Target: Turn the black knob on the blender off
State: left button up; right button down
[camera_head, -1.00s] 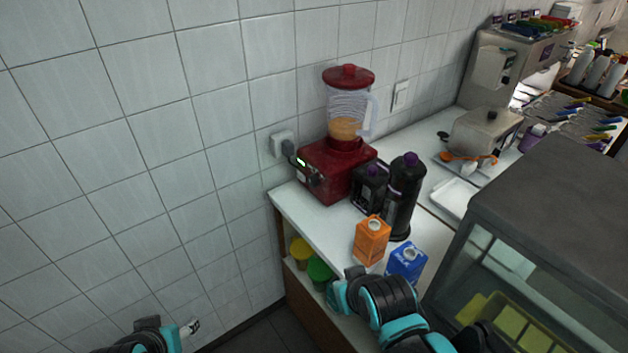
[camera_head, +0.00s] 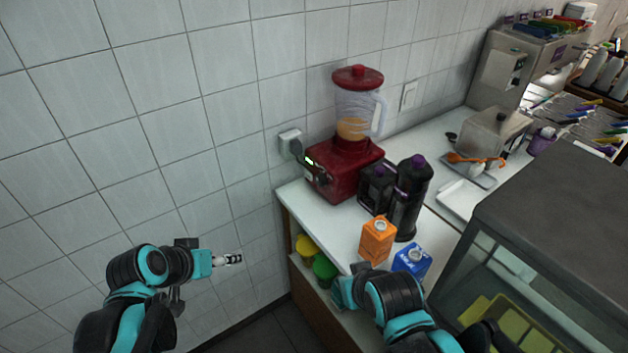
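The red blender (camera_head: 352,172) stands at the back left of the white counter, with a red lid and a clear jug holding an orange-brown mix. Its control face, turned to the left, has a small green-lit display (camera_head: 310,161) and a dark knob (camera_head: 321,180) below it; its setting is too small to read. My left gripper (camera_head: 230,259) is in front of the tiled wall, left of and below the blender, apart from it; its fingers are too small to judge. My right arm (camera_head: 385,295) is over the counter's front; its gripper's fingers do not show.
Black bottles (camera_head: 408,198) stand right of the blender. An orange carton (camera_head: 377,240) and a blue carton (camera_head: 411,261) stand near my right arm. A wall socket (camera_head: 290,142) with a plug is beside the blender. A glass display case (camera_head: 545,240) fills the right.

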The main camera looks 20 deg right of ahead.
pick_arm(q)
jog(key=w+d+m+h+p, duration=0.2)
jog(key=w+d+m+h, duration=0.3)
jog(key=w+d, duration=0.85)
jog(key=m+h+p, duration=0.3)
jog(key=m+h, duration=0.1)
jog(key=h, duration=0.4)
send_near(317, 181)
jog(key=shift+w+d+r+g, duration=0.1)
jog(key=shift+d+g, duration=0.05)
jog(key=shift+d, duration=0.2)
jog(key=shift+w+d+r+g, duration=0.1)
jog(key=shift+w+d+g, duration=0.05)
jog(key=shift+d, duration=0.25)
jog(key=b+x, duration=0.1)
jog(key=x, duration=0.6)
jog(key=shift+b, duration=0.35)
jog(key=c, duration=1.1)
